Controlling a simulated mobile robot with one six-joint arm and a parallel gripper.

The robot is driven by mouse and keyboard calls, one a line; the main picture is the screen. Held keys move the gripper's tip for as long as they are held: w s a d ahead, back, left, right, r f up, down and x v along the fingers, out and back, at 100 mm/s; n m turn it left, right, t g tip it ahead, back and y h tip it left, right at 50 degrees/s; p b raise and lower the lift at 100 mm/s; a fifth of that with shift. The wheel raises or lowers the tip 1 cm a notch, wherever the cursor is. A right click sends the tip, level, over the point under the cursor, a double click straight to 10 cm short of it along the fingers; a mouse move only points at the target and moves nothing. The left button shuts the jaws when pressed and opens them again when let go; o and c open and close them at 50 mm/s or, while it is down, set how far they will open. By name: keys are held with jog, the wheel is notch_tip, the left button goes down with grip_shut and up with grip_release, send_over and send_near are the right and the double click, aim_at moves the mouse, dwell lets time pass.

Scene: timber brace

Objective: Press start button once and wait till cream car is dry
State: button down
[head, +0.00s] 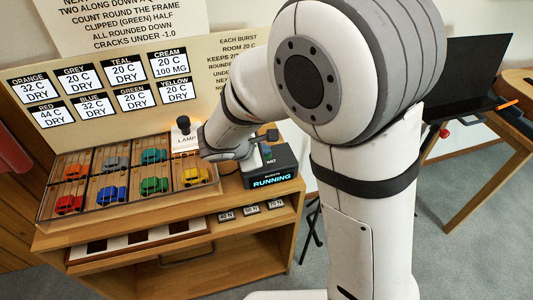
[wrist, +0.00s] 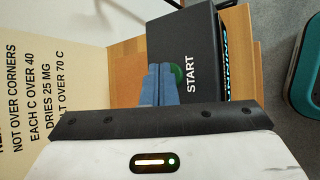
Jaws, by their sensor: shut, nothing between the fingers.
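The black start box (head: 270,183) stands at the right of the tray, and its screen reads RUNNING. The green start button (wrist: 177,76) shows beside the word START in the wrist view. My gripper (wrist: 160,68) is shut and empty, its fingers over the box and partly covering the button; I cannot tell whether they touch it. The cream car is not visible; the lamp (head: 184,140) and my wrist cover the back right of the tray. The CREAM card (head: 169,63) reads 20 C, 100 MG. The lamp glows.
The divided tray (head: 100,212) holds several coloured cars, including the yellow car (head: 195,176) and red car (head: 68,205). The other cards read DRY; the RED card (head: 46,115) shows 44 C. A black laptop-like panel (head: 465,75) stands on the right table.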

jog(key=shift+r+p, duration=0.55)
jog(key=shift+r, duration=0.25)
jog(key=shift+r+p, duration=1.9)
jog(key=shift+r, duration=0.65)
jog(key=s+d+r+m+g+p, duration=0.1)
jog(key=s+d+r+m+g, duration=0.4)
jog(key=d+m, duration=0.45)
jog(key=s+d+r+m+y+p, duration=0.1)
jog(key=s+d+r+m+y, duration=0.1)
jog(key=s+m, duration=0.3)
jog(key=s+d+r+m+y+p, duration=0.1)
jog(key=s+d+r+m+y, duration=0.2)
jog(key=s+m, duration=0.2)
jog(key=s, duration=0.3)
jog(key=shift+s+d+y, duration=0.15)
jog(key=shift+d+y, duration=0.1)
jog(key=shift+y, duration=0.05)
